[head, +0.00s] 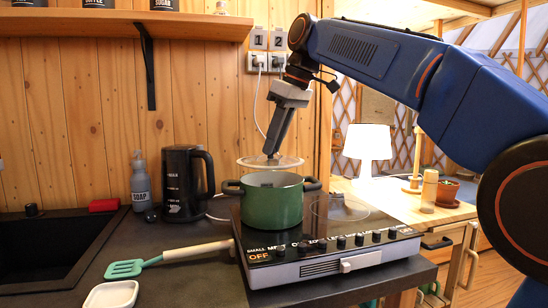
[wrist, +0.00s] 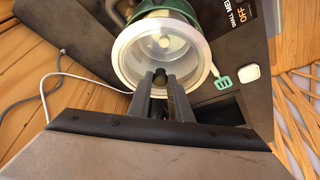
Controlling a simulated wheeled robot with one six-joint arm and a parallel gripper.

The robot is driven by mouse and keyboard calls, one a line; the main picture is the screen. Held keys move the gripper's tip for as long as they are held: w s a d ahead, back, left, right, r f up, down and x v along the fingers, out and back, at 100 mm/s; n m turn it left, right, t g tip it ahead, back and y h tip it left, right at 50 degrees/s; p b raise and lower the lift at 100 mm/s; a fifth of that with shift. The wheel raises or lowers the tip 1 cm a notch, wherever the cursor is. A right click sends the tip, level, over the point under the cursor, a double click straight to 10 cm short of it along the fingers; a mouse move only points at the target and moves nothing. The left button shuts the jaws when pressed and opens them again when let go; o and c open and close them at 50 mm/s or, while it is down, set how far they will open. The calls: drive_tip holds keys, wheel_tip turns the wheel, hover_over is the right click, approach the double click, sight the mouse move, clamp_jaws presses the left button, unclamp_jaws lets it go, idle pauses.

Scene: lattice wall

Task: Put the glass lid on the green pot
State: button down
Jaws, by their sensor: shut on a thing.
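The green pot (head: 272,205) stands on the left part of the two-burner cooktop (head: 330,262). The glass lid (head: 270,162), with a pale rim, is held roughly level a little above the pot's opening, with a gap between them. My gripper (head: 270,155) reaches down from above and is shut on the lid's knob. In the wrist view my gripper (wrist: 163,80) grips the dark knob at the lid's near side, and the glass lid (wrist: 122,60) covers most of the pot. A part of the green pot (wrist: 170,8) shows past the lid's rim.
A black kettle (head: 186,183) and a soap bottle (head: 140,187) stand left of the pot. A green spatula (head: 125,268) and white dish (head: 110,295) lie in front. A lamp (head: 366,150) stands behind, right. A shelf (head: 130,24) hangs upper left.

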sight(274, 158)
drive_tip(key=shift+f, duration=1.85)
drive_tip(key=shift+f, duration=0.25)
drive_tip(key=c, duration=1.6)
unclamp_jaws()
drive_tip(key=shift+f, duration=0.1)
drive_tip(key=shift+r, duration=0.4)
drive_tip(key=v, duration=1.2)
